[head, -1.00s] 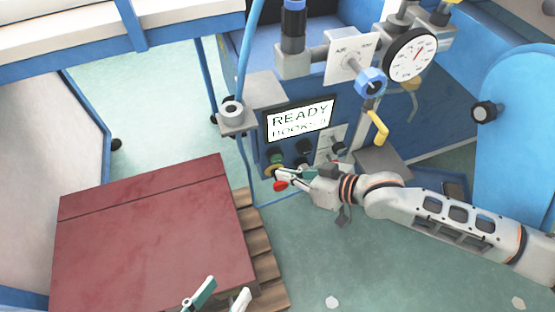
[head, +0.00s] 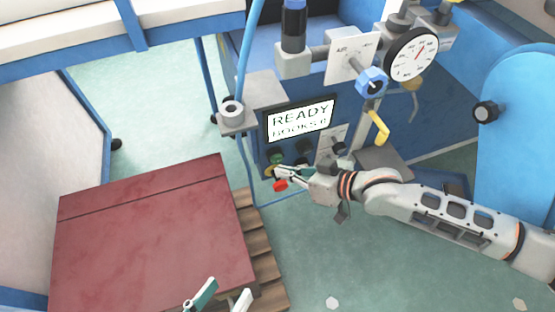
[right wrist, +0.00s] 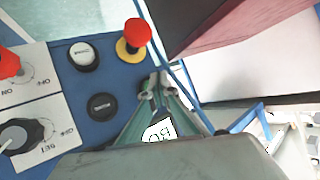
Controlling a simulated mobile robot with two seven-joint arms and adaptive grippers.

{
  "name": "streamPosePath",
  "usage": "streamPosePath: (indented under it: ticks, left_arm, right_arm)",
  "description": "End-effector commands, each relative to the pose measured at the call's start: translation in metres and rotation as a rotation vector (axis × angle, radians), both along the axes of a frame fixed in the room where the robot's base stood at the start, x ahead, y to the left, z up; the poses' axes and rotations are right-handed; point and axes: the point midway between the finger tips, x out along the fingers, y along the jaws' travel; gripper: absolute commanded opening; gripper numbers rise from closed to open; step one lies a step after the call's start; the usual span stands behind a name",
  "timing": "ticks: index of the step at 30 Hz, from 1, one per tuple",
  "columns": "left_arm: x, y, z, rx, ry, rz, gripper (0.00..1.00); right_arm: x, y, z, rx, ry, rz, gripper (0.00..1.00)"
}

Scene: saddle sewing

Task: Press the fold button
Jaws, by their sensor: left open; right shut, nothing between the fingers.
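The control panel's screen (head: 300,121) reads "READY" above a partly legible "BOOKS" line. Below its left end are a green button (head: 277,158) and a red mushroom button (head: 280,185) on a yellow base. The red mushroom also shows in the right wrist view (right wrist: 137,33), with a white-capped button (right wrist: 84,56) and a black button (right wrist: 101,106) whose labels I cannot read. My right gripper (head: 279,171) is shut and empty, close to the green and red buttons; contact is unclear. The green button is hidden in the wrist view. My left gripper (head: 218,297) is open at the bottom edge.
A dark red slab (head: 150,235) lies on a wooden pallet (head: 262,250) at left. A knob (right wrist: 20,135) sits beside the buttons. The floor at lower right is clear.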

Motion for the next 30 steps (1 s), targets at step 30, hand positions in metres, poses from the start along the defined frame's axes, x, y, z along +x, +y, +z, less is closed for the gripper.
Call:
streamPosePath:
  ticks: [30]
  left_arm:
    - [0.0001, 0.0006, -0.0004, 0.001, 0.000, 0.000, 0.44]
  right_arm:
    - [0.0080, 0.0031, 0.0000, 0.000, -0.001, 0.000, 0.00]
